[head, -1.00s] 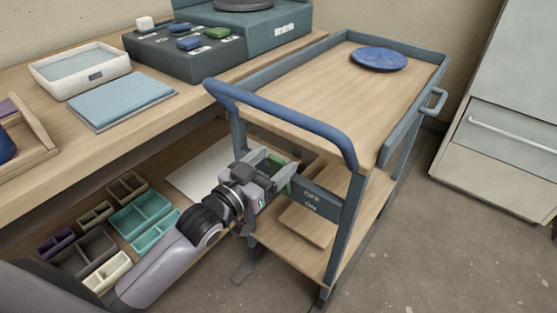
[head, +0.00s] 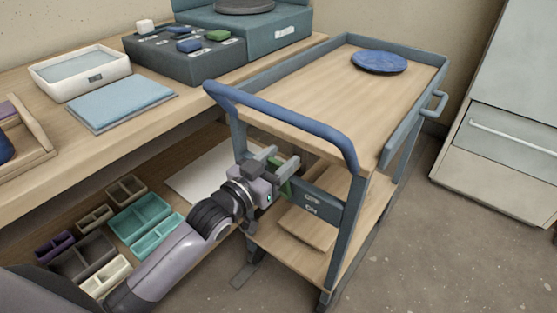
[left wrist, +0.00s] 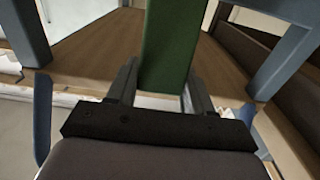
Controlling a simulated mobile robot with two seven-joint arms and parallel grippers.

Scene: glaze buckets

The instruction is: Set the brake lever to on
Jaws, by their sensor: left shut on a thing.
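The brake lever (head: 286,188) is green and sits at the left of a dark plate (head: 325,208) marked OFF above ON, below the blue push handle of the trolley. My left gripper (head: 276,161) is at the lever and shut on it. In the left wrist view the green lever (left wrist: 170,45) stands between the two fingers (left wrist: 160,90). The gripper partly hides the lever in the head view, so I cannot tell which mark it lines up with. My right gripper is not in view.
The trolley (head: 300,75) carries a blue plate (head: 379,61) on top, and a board (head: 309,225) lies on its lower shelf. The workbench (head: 40,185) is at the left, with small trays (head: 140,215) beneath it. A grey cabinet (head: 500,110) stands at the right.

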